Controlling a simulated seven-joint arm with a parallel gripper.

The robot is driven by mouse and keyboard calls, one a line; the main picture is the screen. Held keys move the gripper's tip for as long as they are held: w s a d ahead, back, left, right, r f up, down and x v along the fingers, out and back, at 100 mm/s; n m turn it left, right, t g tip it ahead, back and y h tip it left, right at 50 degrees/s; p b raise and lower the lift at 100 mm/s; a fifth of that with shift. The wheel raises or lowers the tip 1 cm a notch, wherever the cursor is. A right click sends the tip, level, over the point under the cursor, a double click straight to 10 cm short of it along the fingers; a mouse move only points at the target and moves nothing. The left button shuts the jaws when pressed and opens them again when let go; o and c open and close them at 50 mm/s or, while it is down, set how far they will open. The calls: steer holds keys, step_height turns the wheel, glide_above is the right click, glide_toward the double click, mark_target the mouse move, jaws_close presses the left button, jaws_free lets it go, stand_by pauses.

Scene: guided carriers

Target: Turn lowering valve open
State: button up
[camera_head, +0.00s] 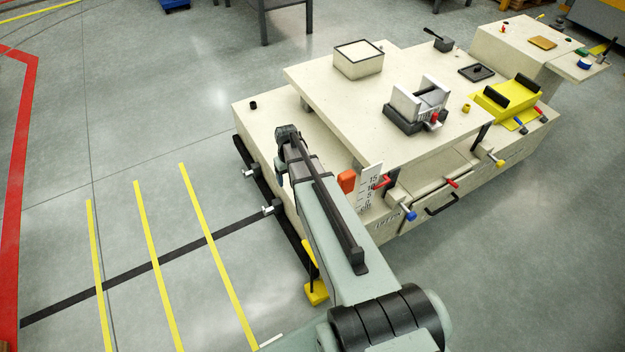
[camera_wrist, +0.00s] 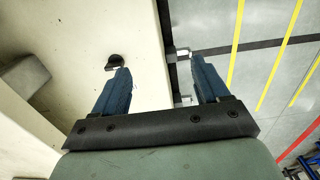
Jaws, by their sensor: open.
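Several small levers sit along the carrier's near side. A red lever (camera_head: 384,181) is by the height scale (camera_head: 372,187), with a blue-tipped lever (camera_head: 409,214) below it. Another red lever (camera_head: 453,182) and a yellow-tipped lever (camera_head: 498,162) are farther right. I cannot tell from any label which is the lowering valve. My gripper (camera_wrist: 160,72) is open and empty in the wrist view, above the carrier's end edge. None of these levers shows between its fingers. In the head view my arm hides the fingers.
The cream carrier (camera_head: 330,85) fills the middle. A black knob (camera_wrist: 114,61) on its end deck appears by the left fingertip; contact is unclear. Yellow-lined floor (camera_head: 150,240) at left is clear.

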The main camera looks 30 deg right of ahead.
steer(key=w+d+f, duration=0.1)
steer(key=w+d, duration=0.2)
steer(key=d, duration=0.3)
steer(key=w+d+f, duration=0.2)
steer(key=w+d, duration=0.1)
steer(key=d, duration=0.4)
steer(key=f, duration=1.3)
steer(key=shift+s+a, duration=0.1)
steer(key=shift+a, duration=0.1)
steer(key=shift+c, duration=0.3)
steer(key=c, duration=1)
